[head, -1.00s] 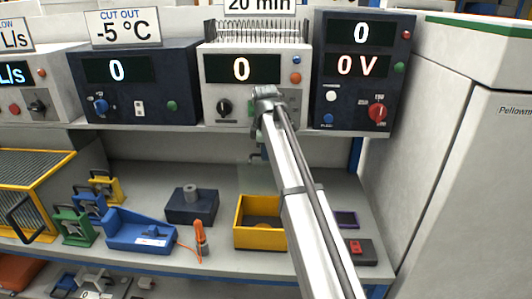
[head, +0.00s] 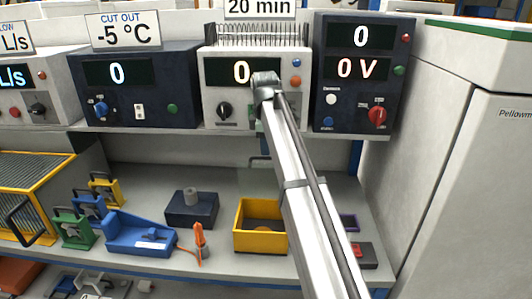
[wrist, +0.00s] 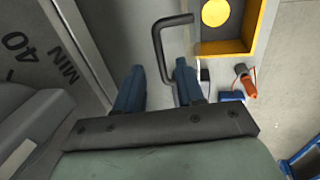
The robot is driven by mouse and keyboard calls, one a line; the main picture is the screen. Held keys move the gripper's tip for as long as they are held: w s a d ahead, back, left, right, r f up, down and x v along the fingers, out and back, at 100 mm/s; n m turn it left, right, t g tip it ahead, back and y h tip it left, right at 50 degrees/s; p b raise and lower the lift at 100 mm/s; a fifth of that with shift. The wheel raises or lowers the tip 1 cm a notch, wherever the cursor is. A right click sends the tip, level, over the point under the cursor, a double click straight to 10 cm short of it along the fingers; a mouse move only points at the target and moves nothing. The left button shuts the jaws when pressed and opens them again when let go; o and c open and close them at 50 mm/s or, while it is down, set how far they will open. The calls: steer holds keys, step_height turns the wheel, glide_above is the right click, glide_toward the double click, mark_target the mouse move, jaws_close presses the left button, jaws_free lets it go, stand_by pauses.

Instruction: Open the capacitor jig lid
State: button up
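In the head view the handle seems raised above the box. My gripper (wrist: 158,72) has its two blue fingers apart, with the handle's lower end passing between them, nearer the right finger. Contact cannot be told. My arm hides part of the gripper in the head view.
Instruments line the upper shelf, including the middle white unit (head: 216,88) close above my gripper. A dark block (head: 191,213), a blue tray (head: 140,235) and an orange tool (head: 199,240) stand left of the box. A dark red-marked device (head: 368,256) lies to the right.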

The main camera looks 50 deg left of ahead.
step_height(320, 180, up, 9)
steer(key=s+d, duration=0.1)
steer(key=shift+s+d, duration=0.15)
steer(key=shift+f, duration=0.1)
stand_by(0.5)
